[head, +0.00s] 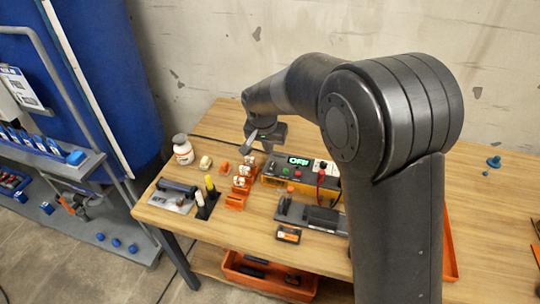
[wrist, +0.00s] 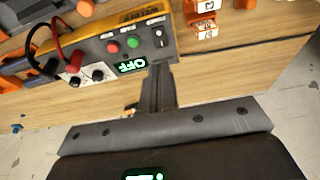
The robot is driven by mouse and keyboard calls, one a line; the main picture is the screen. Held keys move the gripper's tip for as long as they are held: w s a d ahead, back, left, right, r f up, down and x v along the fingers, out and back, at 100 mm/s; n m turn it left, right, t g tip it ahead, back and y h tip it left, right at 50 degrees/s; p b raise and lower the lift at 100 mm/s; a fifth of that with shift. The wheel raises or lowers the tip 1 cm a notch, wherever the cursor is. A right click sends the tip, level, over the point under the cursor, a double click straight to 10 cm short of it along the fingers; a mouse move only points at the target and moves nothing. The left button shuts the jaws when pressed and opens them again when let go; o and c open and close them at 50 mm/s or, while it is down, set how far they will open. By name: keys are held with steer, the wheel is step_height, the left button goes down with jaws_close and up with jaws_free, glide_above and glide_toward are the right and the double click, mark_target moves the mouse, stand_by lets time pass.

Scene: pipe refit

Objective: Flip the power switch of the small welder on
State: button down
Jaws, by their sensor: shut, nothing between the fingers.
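The small welder (head: 270,182), an orange and black box with a lit display (head: 300,161) reading OFF, stands on the wooden workbench. In the wrist view the welder (wrist: 130,18) spans the upper part. My gripper (head: 268,147) is shut and empty beside that switch end. In the wrist view its fingertips (wrist: 160,68) point toward the switch, seemingly a little short of it.
Orange and white parts (head: 241,182) stand left of the welder, with a white jar (head: 183,149) farther left. A black tool (head: 310,215) and a small orange-black box (head: 288,234) lie in front. Red and black cables (wrist: 66,34) rise from the panel's other end.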

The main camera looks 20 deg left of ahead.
mark_target(273, 163)
steer(key=v, duration=0.4)
steer(key=shift+s, duration=0.1)
steer(key=shift+w+r+t, duration=0.25)
steer(key=shift+w+t, duration=0.05)
steer(key=shift+w, duration=0.45)
steer(key=shift+f, duration=0.1)
steer(key=x, duration=0.9)
steer(key=s+x, duration=0.1)
steer(key=x, duration=0.3)
steer(key=shift+w+f, duration=0.2)
steer(key=shift+f, duration=0.35)
